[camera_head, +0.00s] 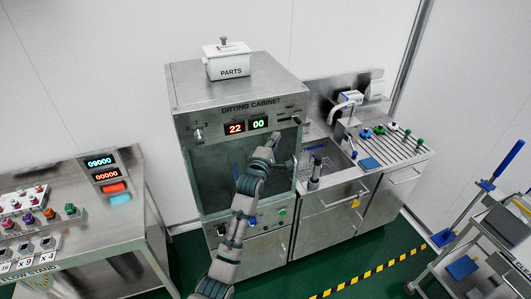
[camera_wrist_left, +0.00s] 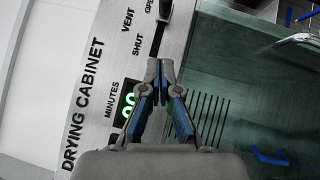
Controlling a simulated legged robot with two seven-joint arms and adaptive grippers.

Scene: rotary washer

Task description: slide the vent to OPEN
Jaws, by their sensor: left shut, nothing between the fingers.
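The drying cabinet (camera_head: 240,86) stands in the middle of the head view, with its vent slider at the upper right of the front panel. A dark knob (camera_head: 296,120) shows near the right end of that slider. In the left wrist view the VENT label (camera_wrist_left: 128,19) and SHUT label (camera_wrist_left: 138,44) are readable, and the OPEN label is cut by the top edge. The dark vent slot (camera_wrist_left: 158,38) runs up beside them. My left gripper (camera_head: 275,138) is shut and empty in front of the panel, below the slider. Its fingertips (camera_wrist_left: 159,66) overlap the slot's lower end; contact cannot be told.
The display (camera_head: 247,125) reads 22 and 00. A white PARTS box (camera_head: 227,63) sits on the cabinet. A sink counter (camera_head: 345,190) is at right, a control desk (camera_head: 75,215) at left. A trolley (camera_head: 490,235) stands far right. Green floor lies between.

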